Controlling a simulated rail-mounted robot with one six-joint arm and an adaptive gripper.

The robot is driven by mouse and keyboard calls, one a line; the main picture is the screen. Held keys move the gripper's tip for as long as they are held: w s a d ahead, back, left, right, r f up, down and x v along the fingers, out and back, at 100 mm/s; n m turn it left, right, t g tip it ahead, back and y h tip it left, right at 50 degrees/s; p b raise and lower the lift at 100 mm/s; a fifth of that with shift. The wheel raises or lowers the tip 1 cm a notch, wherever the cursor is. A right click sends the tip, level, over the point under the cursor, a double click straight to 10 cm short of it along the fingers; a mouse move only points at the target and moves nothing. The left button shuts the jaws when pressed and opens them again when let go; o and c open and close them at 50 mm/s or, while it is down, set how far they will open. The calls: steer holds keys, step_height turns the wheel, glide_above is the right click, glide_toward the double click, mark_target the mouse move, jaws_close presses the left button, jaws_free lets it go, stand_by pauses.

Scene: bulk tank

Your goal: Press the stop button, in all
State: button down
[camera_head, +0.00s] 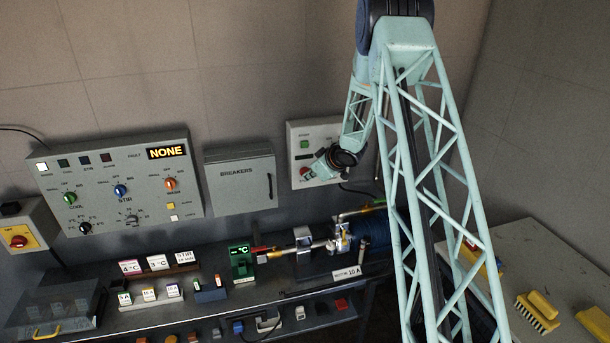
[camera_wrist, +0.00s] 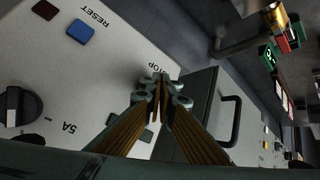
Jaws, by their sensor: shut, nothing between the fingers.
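The stop button (camera_head: 304,173) is the red one low on the grey wall box (camera_head: 328,130), below a green start button (camera_head: 304,144). My gripper (camera_head: 313,172) is at this button in the head view and covers part of it. In the wrist view my gripper (camera_wrist: 162,84) is shut and empty, its fingertips over the panel beside the word STOP. The fingers hide the button there, and I cannot tell whether they touch it.
A blue reset button (camera_wrist: 81,32) and a black knob (camera_wrist: 18,106) share the wrist view's panel. The breakers cabinet (camera_head: 238,180), with a protruding handle, is left of the box. A control panel (camera_head: 118,185) is further left. Equipment and labelled blocks crowd the bench (camera_head: 215,307) below.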

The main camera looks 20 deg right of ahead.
steer(key=shift+s, duration=0.5)
steer(key=shift+s+a+b, duration=0.1)
steer(key=shift+s+b, duration=0.1)
steer(key=shift+b, duration=0.1)
steer(key=s, duration=0.1)
steer(key=s+b, duration=0.1)
steer(key=s, duration=0.1)
steer(key=s+b, duration=0.1)
steer(key=shift+s+a, duration=0.3)
steer(key=shift+a, duration=0.1)
stand_by(1.1)
